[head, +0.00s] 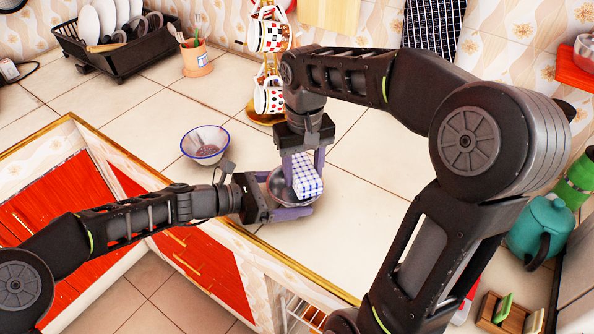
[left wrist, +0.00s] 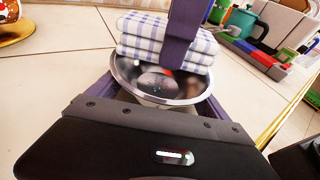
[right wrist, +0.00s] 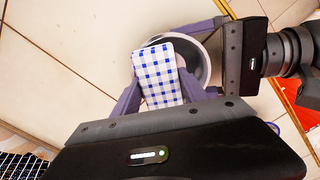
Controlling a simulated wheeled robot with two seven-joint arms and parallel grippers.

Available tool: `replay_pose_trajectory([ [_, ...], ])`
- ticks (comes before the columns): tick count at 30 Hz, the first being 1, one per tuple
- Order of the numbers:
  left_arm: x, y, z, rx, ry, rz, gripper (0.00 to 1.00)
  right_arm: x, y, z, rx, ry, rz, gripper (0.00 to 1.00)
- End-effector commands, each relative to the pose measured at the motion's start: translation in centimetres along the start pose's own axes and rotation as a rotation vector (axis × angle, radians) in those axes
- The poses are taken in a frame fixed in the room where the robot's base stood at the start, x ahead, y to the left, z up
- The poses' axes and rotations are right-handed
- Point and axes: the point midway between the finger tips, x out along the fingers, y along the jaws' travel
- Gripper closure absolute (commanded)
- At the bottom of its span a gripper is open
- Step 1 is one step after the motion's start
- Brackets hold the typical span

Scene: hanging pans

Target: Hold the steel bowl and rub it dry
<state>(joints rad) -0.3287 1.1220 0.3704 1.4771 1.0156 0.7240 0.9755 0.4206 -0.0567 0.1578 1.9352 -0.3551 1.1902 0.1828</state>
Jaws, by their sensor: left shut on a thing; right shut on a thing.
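The steel bowl (head: 276,189) stands on the tiled counter near its front edge. My left gripper (head: 284,195) is shut on it, with fingers along its sides. The left wrist view shows the shiny inside of the bowl (left wrist: 150,84). My right gripper (head: 303,172) points down from above and is shut on a folded blue-and-white checked cloth (head: 306,184). The cloth lies over the bowl's far part in the left wrist view (left wrist: 135,38) and hides some of its rim. It also covers part of the bowl in the right wrist view (right wrist: 158,75). Whether the cloth presses on the inside is unclear.
A white bowl with a blue rim (head: 205,144) stands left of the steel bowl. A mug stand (head: 268,98) is behind, and a cup of utensils (head: 196,58) and a black dish rack (head: 115,52) are at the back left. A teal kettle (head: 540,226) is at the right.

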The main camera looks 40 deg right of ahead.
Motion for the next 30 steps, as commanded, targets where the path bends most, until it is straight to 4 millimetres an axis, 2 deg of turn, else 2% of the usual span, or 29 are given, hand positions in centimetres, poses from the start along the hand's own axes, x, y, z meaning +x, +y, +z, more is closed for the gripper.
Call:
replay_pose_trajectory([
  [11,0.0,0.1,0.1,0.001,-0.002,0.001,0.53,0.0,0.1,0.0,0.000,-0.001,0.000,0.82],
  [21,0.0,0.0,0.1,0.001,-0.002,0.001,0.53,0.0,-1.9,0.0,-0.001,-0.001,0.000,0.82],
  [30,0.0,0.0,0.2,0.001,-0.002,0.000,0.53,0.1,-2.1,0.0,0.000,-0.001,0.000,0.82],
])
